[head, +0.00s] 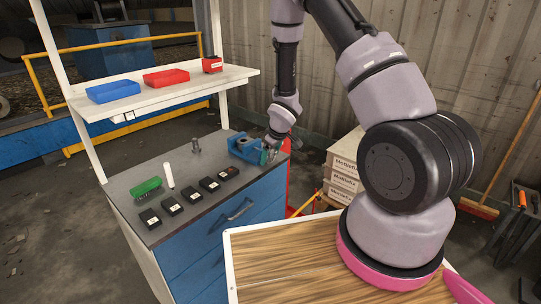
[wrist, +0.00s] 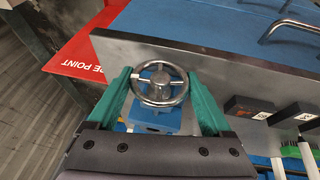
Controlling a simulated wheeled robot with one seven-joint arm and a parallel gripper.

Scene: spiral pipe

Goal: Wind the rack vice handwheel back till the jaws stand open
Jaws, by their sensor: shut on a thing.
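The blue rack vice (head: 243,147) stands at the back right corner of the grey bench top. My gripper (head: 269,155) is at the vice's right end and largely hides the handwheel in the head view. In the wrist view the metal handwheel (wrist: 160,81) shows its round rim, spokes and hub. The teal fingers of my gripper (wrist: 158,74) stand on its two sides, shut on the rim. Part of the blue vice body (wrist: 150,118) shows below the wheel. The vice jaws and their gap are too small or hidden to judge.
On the bench (head: 205,215) are several black boxes, a green brush (head: 147,187), a white cylinder (head: 169,175) and a metal piece (head: 195,146). A shelf (head: 160,92) above holds blue and red trays. Cartons (head: 345,163) stand right of the bench.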

